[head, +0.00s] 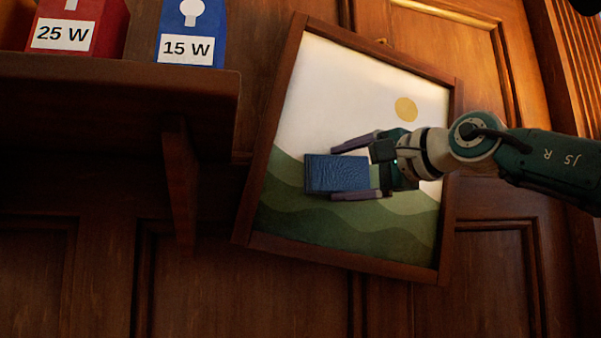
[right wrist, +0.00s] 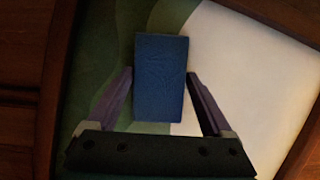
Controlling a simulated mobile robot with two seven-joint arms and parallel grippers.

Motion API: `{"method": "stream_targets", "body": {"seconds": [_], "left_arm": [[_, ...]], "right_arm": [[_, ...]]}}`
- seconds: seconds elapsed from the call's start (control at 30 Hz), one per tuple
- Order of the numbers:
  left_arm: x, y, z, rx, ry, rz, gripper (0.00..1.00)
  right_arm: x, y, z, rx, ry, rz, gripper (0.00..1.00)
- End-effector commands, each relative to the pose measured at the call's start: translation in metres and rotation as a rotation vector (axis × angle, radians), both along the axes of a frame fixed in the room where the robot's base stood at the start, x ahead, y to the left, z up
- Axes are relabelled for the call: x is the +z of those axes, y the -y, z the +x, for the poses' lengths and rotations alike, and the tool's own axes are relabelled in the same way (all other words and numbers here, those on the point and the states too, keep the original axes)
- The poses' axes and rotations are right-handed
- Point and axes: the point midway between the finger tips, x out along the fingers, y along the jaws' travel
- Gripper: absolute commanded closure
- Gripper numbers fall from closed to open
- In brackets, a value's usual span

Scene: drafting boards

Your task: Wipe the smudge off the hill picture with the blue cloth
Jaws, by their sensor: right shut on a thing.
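The hill picture (head: 315,90) hangs tilted on the wood-panelled wall in a brown frame, with green hills, a pale sky and a yellow sun. My right gripper (head: 334,173) reaches in from the right and is shut on the blue cloth (head: 336,174), a flat block-like pad, in front of the picture's middle left. In the right wrist view the cloth (right wrist: 160,85) sits between the two fingers, over the border of hill and sky. I cannot tell whether it touches the picture. No smudge shows; the cloth and gripper hide part of the picture. My left gripper is out of view.
A dark wooden shelf (head: 120,95) on a bracket juts out at the upper left. A red box marked 25 W (head: 95,12) and a blue box marked 15 W (head: 215,20) stand on it. The wall below the picture is clear.

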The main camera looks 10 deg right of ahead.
Motion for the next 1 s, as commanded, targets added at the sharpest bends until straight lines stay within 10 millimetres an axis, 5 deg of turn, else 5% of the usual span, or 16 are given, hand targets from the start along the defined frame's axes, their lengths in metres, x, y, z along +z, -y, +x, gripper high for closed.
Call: {"method": "stream_targets", "body": {"seconds": [0.17, 0.53, 1.0], "left_arm": [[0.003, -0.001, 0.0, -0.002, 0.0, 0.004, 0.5], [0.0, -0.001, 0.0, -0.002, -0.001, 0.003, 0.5], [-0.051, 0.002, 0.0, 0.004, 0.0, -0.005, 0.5]], "right_arm": [[0.004, -0.017, 0.0, 0.008, 0.002, 0.001, 0.68], [0.002, -0.019, -0.001, 0.009, 0.004, 0.001, 0.68], [-0.001, -0.014, -0.047, 0.005, 0.005, 0.0, 0.68]]}}
